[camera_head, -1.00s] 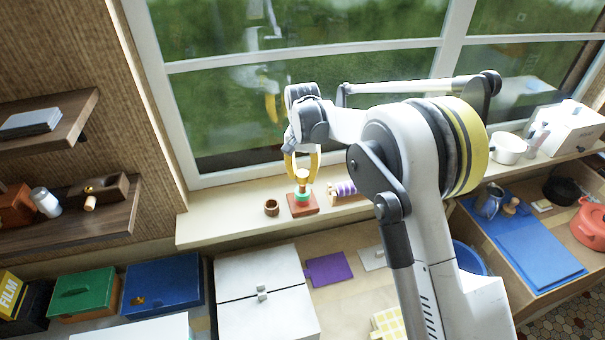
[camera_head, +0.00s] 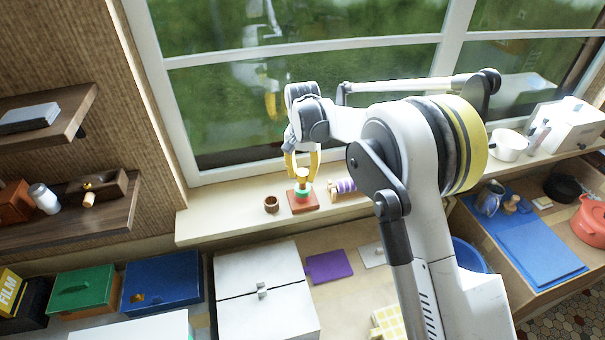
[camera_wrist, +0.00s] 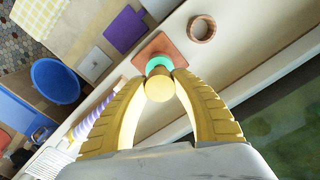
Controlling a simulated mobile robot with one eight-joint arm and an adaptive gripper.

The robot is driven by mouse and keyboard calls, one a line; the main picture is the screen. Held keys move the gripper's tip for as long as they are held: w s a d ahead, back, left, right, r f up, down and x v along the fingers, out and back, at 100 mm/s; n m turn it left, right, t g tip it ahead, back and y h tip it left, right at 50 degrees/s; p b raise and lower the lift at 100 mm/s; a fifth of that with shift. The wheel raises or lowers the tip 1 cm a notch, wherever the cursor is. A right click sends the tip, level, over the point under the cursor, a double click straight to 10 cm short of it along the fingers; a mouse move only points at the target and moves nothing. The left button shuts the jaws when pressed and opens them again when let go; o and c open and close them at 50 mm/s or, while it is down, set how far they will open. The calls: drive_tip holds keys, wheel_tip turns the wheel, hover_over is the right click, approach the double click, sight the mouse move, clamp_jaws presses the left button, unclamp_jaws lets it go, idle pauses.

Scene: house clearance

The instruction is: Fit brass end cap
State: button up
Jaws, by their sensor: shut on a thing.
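The brass end cap (camera_wrist: 159,87) is a round, pale gold piece between the two yellow fingertips of my gripper (camera_wrist: 160,80). My gripper (camera_head: 302,173) is shut on it and points down over the windowsill. Directly below the cap (camera_head: 302,173) is a teal ring (camera_head: 302,190) on a square reddish-brown wooden base (camera_head: 302,204). The teal ring also shows in the wrist view (camera_wrist: 159,63), partly covered by the cap. Whether the cap touches the part below is hidden.
A small brown wooden ring (camera_head: 271,204) stands left of the base on the windowsill (camera_head: 225,222). A purple-and-white striped spool (camera_head: 343,187) lies close on the right. The window (camera_head: 225,110) rises behind. A white two-door box (camera_head: 262,290) stands below in front.

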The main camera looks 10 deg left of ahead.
drive_tip(key=shift+f+b, duration=0.95)
drive_tip(key=shift+f, duration=0.35)
drive_tip(key=o, duration=1.7)
drive_tip(key=shift+r, duration=0.1)
drive_tip(key=shift+r+p, duration=1.3)
drive_tip(key=shift+r, duration=1.65)
